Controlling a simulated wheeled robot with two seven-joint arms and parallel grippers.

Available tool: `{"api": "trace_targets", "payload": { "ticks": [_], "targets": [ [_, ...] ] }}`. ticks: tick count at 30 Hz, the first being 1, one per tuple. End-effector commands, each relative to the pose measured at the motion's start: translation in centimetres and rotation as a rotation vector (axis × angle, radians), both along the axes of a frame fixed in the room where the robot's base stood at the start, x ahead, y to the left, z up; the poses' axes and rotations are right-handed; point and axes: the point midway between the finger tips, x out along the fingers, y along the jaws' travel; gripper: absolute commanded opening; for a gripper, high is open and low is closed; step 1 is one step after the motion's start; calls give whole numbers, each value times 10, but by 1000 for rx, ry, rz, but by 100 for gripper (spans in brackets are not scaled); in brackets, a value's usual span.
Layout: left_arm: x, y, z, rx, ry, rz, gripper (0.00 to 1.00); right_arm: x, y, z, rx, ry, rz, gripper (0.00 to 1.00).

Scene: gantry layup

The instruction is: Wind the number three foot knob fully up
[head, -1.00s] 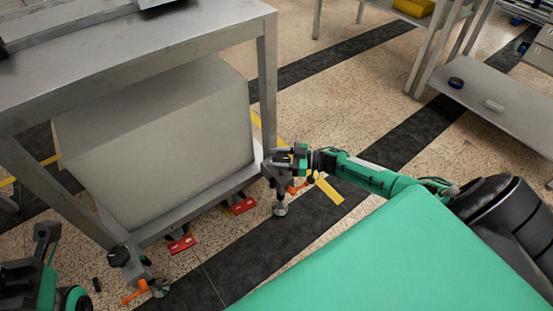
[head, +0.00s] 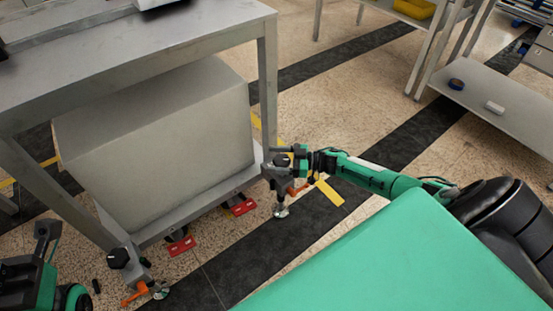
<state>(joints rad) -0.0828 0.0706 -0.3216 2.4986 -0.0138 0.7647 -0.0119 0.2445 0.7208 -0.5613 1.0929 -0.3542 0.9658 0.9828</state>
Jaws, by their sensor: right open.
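A dark foot knob (head: 281,160) sits at the right front corner of the grey steel frame, above a round levelling foot (head: 281,210) on the floor. An orange lever shows beside that foot. My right gripper (head: 279,158) is open at this knob, its fingers about it; contact cannot be told. A second black knob (head: 118,258) stands at the near left corner, above another foot (head: 160,292) with an orange lever. No number is readable on either knob. My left gripper (head: 45,233) is at the lower left edge, apart from both knobs; its jaws are unclear.
A large grey block (head: 160,140) fills the frame's lower shelf. Red-marked castors (head: 182,245) stand under it. A steel rack (head: 500,115) with a tape roll stands at the right. Speckled floor with dark strips is open between them.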

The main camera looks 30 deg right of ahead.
Motion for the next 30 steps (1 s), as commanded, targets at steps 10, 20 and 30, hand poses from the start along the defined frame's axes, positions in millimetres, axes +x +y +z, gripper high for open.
{"api": "trace_targets", "payload": {
  "ticks": [10, 20, 30],
  "targets": [
    [-1, 3, 5, -3, 21, 8, 36, -33, -46, 2, -3, 3, -2, 71],
    [5, 1, -4, 3, 68, 7, 36, -72, -99, 0, -2, 2, -2, 71],
    [5, 1, -5, 7, 73, 6, 36, -82, -111, 0, -1, 1, -1, 71]
  ]
}}
